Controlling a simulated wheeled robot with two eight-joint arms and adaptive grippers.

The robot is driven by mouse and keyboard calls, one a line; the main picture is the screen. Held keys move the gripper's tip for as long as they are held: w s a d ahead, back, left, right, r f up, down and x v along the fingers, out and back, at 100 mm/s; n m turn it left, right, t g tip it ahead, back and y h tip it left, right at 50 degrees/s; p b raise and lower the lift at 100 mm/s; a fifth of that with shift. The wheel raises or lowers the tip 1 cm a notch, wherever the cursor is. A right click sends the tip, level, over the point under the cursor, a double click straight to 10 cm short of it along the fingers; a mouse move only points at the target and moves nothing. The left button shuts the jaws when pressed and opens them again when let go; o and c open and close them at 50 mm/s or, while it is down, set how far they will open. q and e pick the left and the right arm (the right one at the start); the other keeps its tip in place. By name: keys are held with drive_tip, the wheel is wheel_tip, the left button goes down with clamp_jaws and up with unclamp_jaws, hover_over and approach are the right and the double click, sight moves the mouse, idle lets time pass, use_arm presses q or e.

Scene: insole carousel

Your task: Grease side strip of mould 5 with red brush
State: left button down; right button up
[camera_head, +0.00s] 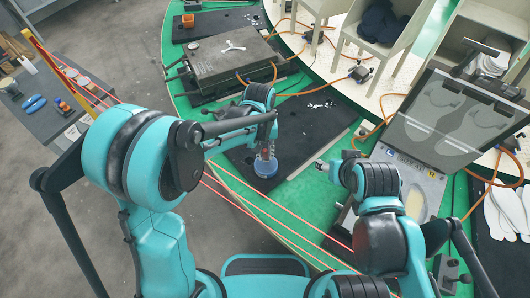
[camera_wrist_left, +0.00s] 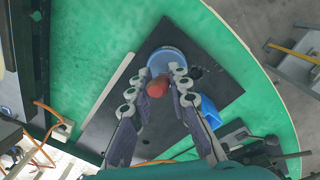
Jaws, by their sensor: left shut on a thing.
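My left gripper (camera_head: 266,142) is shut on the red brush, with the blue pot (camera_head: 265,168) directly below it. In the left wrist view, the fingers (camera_wrist_left: 168,88) close around the brush's red handle (camera_wrist_left: 157,87), and the blue pot (camera_wrist_left: 167,60) lies just beyond it. The bristles are hidden, and I cannot tell whether they are inside the pot. An open mould (camera_head: 440,125) with two insole shapes in its raised lid is at the right. I cannot read whether it is mould 5. My right gripper (camera_head: 322,164) is left of this mould; its jaw state is unclear.
The pot stands on a black mat (camera_head: 315,125) on the green carousel (camera_head: 305,190). A blue item (camera_wrist_left: 209,112) lies beside the left fingers. Orange hoses cross the carousel.

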use_arm(q)
drive_tip(key=shift+r+p, duration=1.75)
drive_tip(key=shift+r, duration=1.05)
drive_tip(key=shift+f, duration=0.15)
